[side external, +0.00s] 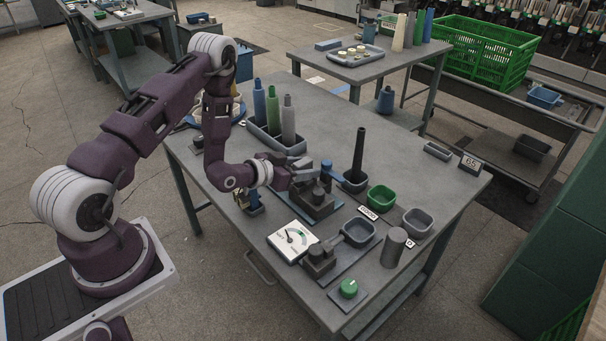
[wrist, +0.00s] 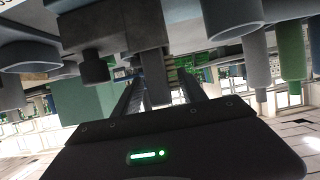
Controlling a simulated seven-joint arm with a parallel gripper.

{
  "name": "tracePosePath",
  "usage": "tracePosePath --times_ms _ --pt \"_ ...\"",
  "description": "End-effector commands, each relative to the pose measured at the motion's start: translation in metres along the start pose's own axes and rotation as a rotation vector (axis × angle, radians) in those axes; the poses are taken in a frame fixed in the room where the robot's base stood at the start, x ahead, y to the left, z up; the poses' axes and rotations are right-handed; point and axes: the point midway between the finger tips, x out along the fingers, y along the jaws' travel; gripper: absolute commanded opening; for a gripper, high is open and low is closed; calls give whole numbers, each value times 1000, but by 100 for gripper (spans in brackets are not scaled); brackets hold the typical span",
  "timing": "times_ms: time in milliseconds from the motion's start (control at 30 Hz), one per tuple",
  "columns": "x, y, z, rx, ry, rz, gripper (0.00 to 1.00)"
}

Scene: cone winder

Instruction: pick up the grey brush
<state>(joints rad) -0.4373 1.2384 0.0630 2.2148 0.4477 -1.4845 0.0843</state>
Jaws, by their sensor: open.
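I cannot make out a grey brush for certain in either view. My gripper (side external: 292,179) is at the middle of the table, low beside a dark clamp-like device (side external: 318,203). In the wrist view, which is upside down, the two fingers of my gripper (wrist: 160,88) stand apart. A grey cylindrical part (wrist: 153,88) shows between or beyond them; I cannot tell which, and I see no grip on it. The blocky grey body of the device (wrist: 110,35) is close by. My wrist hides part of the table behind it in the side view.
A grey tray (side external: 262,138) holds blue, green and grey cones behind my gripper.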

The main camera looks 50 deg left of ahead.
Motion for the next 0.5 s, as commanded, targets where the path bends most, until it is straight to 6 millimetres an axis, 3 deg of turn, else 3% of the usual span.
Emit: tracePosePath --times_ms 100,367,500 --pt "0 0 0 0 -1 0 49" --pt "-1 0 0 0 -1 0 0" --pt "-1 0 0 1 -1 0 0"
